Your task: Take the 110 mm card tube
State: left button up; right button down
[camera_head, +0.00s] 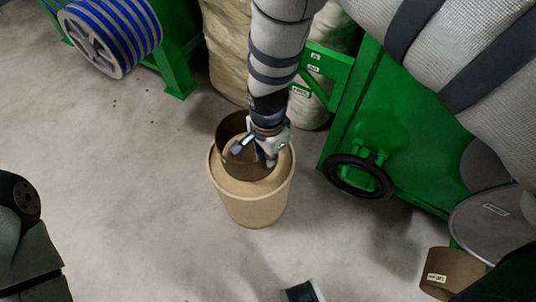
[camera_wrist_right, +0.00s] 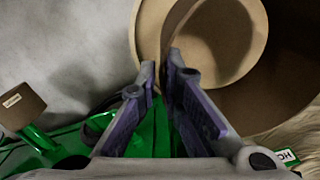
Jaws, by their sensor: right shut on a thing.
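My right gripper (camera_head: 264,156) reaches down from above and is shut on the tube's wall. In the right wrist view the fingertips (camera_wrist_right: 167,68) close on the near edge of the tube (camera_wrist_right: 228,48), with the bin's rim (camera_wrist_right: 142,28) around it. My left gripper does not show.
A green machine with a black handwheel (camera_head: 358,177) stands right of the bin. A labelled brown container (camera_head: 453,270) is at lower right. Pale sacks (camera_head: 225,45) stand behind. The floor left of the bin is clear.

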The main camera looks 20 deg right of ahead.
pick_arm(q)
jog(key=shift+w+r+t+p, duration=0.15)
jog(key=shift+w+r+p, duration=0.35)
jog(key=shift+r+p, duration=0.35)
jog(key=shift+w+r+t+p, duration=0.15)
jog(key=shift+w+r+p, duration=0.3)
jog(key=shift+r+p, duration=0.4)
pick_arm(e)
jog(key=shift+r, duration=2.6)
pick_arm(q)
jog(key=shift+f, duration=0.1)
